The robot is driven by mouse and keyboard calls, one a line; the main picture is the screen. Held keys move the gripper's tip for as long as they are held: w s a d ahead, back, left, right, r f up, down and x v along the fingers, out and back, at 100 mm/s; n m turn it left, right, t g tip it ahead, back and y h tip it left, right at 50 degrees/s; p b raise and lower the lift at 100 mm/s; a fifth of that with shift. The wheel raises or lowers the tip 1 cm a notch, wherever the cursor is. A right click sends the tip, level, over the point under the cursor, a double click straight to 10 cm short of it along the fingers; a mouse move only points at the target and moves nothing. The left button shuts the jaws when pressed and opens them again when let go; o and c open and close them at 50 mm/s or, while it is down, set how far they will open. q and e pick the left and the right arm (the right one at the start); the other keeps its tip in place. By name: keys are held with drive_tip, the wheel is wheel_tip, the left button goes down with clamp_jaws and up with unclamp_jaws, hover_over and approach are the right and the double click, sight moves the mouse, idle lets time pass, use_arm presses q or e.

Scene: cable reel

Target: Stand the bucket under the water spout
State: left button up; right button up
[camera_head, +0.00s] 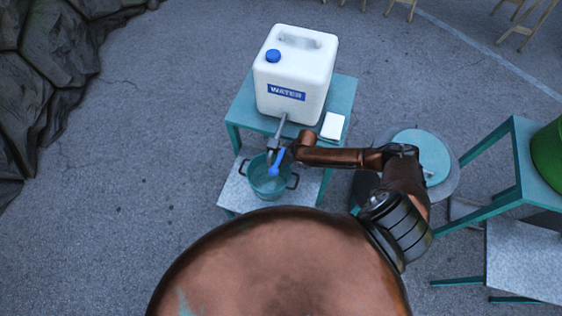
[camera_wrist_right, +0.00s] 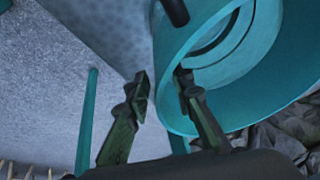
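The teal bucket (camera_head: 268,186) stands upright on the pale lower shelf of a small teal table, below the tap of the white water container (camera_head: 295,75). My right arm reaches in from the right to the bucket's far rim. In the right wrist view my right gripper (camera_wrist_right: 163,88) has its fingers apart, one outside the bucket (camera_wrist_right: 260,112) and one over its opening; contact is unclear. My left gripper is out of view.
A small white block (camera_head: 333,126) lies on the teal table (camera_head: 343,92) beside the container. A round teal-topped object (camera_head: 420,152) stands right of it, partly behind my arm. Another teal table (camera_head: 532,160) holds a green object (camera_head: 549,158). Rocks (camera_head: 45,75) line the left.

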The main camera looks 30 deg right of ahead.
drive_tip(key=p+v, duration=0.1)
drive_tip(key=v, duration=1)
drive_tip(key=shift+r+p, duration=0.4)
